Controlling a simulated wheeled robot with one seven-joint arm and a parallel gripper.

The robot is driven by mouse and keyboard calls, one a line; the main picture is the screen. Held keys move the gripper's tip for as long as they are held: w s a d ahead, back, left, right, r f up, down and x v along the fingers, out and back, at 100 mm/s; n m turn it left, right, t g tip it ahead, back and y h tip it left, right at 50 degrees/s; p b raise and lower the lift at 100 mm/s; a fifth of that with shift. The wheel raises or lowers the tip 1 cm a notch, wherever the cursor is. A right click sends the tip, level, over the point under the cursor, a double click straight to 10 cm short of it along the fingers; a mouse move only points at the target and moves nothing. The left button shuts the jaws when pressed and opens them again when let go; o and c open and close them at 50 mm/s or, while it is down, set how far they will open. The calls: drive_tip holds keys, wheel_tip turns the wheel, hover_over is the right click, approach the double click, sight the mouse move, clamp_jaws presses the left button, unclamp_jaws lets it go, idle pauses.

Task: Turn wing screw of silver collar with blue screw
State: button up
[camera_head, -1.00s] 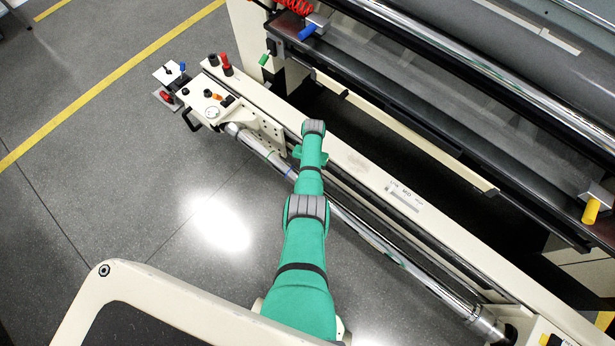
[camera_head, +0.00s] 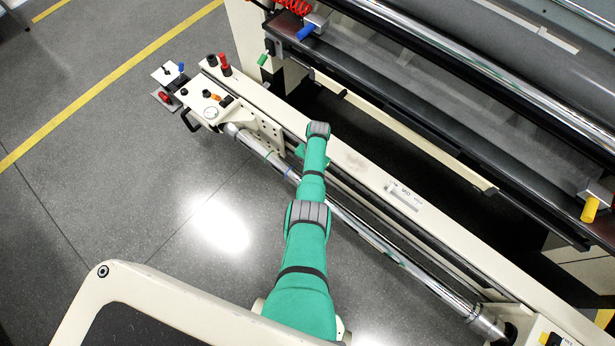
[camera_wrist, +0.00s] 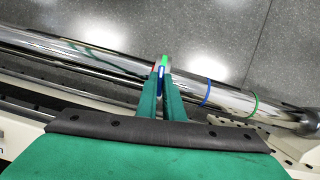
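In the wrist view a small silver collar (camera_wrist: 165,59) sits on the long chrome shaft, with small red and green marks at its top. A blue wing screw (camera_wrist: 161,72) points from it toward my gripper (camera_wrist: 161,77). The two green fingertips lie on either side of the blue screw, very close to it. I cannot tell whether they press on it. In the head view the collar and screw are hidden behind my arm, and only a green part of my gripper (camera_head: 300,151) shows beside the wrist.
The chrome shaft (camera_head: 375,235) runs along a cream machine beam (camera_head: 370,180). A blue ring (camera_wrist: 205,93) and a green ring (camera_wrist: 253,104) circle it nearby. Gauge (camera_head: 211,113) and knobs stand at its left end. Blue (camera_head: 306,31) and yellow (camera_head: 590,209) handles are on the machine behind.

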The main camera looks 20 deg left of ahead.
drive_tip(key=o, duration=0.4)
drive_tip(key=shift+o, duration=0.2)
drive_tip(key=shift+r, duration=0.1)
drive_tip(key=v, duration=1)
drive_tip(key=shift+r, duration=0.3)
drive_tip(key=shift+d+f, duration=0.1)
